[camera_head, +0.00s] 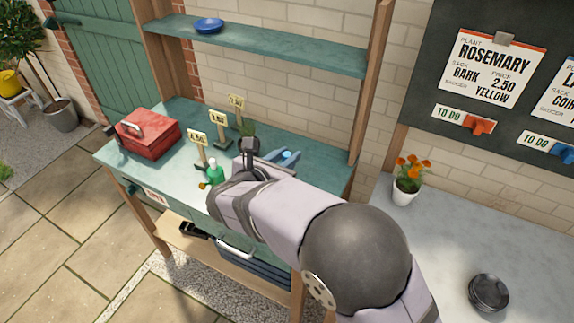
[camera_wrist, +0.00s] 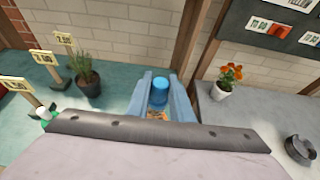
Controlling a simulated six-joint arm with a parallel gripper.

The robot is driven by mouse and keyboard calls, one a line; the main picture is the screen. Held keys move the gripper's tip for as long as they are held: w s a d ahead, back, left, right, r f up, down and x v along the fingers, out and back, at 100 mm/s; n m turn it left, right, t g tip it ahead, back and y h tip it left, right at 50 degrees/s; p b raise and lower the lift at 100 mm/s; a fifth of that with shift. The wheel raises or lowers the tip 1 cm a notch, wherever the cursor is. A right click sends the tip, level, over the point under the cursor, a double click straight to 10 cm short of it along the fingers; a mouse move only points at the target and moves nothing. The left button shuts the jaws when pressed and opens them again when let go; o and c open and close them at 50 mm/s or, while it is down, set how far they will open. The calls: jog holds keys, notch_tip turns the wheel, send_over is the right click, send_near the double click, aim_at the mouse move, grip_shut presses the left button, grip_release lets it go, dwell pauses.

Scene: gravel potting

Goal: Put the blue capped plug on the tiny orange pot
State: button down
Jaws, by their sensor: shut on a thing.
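The blue capped plug (camera_wrist: 160,90) is upright between my gripper's two blue fingers in the wrist view. My gripper (camera_wrist: 165,98) is shut on it. In the head view my gripper (camera_head: 283,157) is over the right part of the green bench, with a bit of the plug's blue top (camera_head: 287,154) showing. A small orange patch (camera_wrist: 157,115) shows just below the plug between the fingers; it may be the tiny orange pot, mostly hidden. I cannot tell whether plug and patch touch.
A potted green plant (camera_wrist: 87,78), yellow price signs (camera_head: 198,140), a green bottle (camera_head: 215,172) and a red toolbox (camera_head: 148,133) stand on the bench (camera_head: 180,112). A shelf (camera_head: 270,46) with a blue saucer (camera_head: 208,25) is above. An orange-flowered pot (camera_head: 405,190) stands on the grey counter.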

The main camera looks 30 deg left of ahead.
jog(key=shift+f+p, duration=0.55)
jog(key=shift+f, duration=1.4)
jog(key=shift+f, duration=0.15)
jog(key=c, duration=1.6)
grip_release()
jog(key=shift+o, duration=0.2)
jog(key=shift+s+r, duration=0.15)
jog(key=shift+r, duration=0.05)
jog(key=b+v, duration=0.3)
jog(key=v, duration=0.8)
jog(key=shift+s+r, duration=0.2)
jog(key=shift+s, duration=0.1)
